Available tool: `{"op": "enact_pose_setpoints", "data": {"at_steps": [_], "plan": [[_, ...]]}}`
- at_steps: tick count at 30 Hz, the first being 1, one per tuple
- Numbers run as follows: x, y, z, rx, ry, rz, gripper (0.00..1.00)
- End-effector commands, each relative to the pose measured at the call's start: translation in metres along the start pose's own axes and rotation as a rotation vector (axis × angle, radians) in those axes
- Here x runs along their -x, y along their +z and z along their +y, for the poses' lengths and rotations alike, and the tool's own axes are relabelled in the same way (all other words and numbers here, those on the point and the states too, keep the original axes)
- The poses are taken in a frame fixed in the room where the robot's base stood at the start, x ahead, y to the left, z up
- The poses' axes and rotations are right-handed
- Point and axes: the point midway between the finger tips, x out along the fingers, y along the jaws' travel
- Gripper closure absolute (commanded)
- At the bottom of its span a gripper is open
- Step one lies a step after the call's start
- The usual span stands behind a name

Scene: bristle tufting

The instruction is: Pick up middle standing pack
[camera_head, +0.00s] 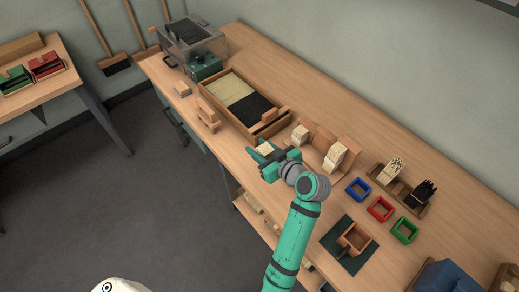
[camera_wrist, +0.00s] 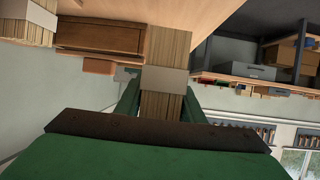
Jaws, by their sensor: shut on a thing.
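My gripper (camera_head: 262,155) is over the front edge side of the bench, its green fingers closed on a pale bristle pack (camera_head: 265,147). In the wrist view the held pack (camera_wrist: 165,82) stands between the two fingers, a light paper band around its middle; its lower part is hidden behind the gripper body. Two other banded packs stand on the bench to the right of my gripper: one pack (camera_head: 300,134) nearer and another pack (camera_head: 335,156) further right, beside wooden blocks. A banded pack (camera_wrist: 28,22) also shows at the upper left of the wrist view.
A wooden tray (camera_head: 222,122) with pale and black bristle compartments lies behind my gripper. Blue (camera_head: 359,189), red (camera_head: 380,209) and green (camera_head: 405,230) frames sit to the right. A dark mat (camera_head: 332,245) holds a small wooden box. Bare bench (camera_head: 290,90) lies along the wall.

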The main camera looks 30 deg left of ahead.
Motion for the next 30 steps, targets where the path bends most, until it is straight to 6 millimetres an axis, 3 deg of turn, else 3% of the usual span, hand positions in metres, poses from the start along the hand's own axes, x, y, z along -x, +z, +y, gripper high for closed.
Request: {"op": "enact_pose_setpoints", "data": {"at_steps": [4,9,15,21,30], "plan": [[0.034,-0.025,-0.018,0.005,0.004,0.004,0.89],[0.069,-0.028,-0.045,0.002,0.003,0.002,0.89],[0.096,-0.032,-0.066,0.001,0.002,0.001,0.89],[0.109,-0.034,-0.076,0.0,0.001,0.001,0.89],[0.111,-0.034,-0.078,0.0,0.0,0.001,0.89]]}}
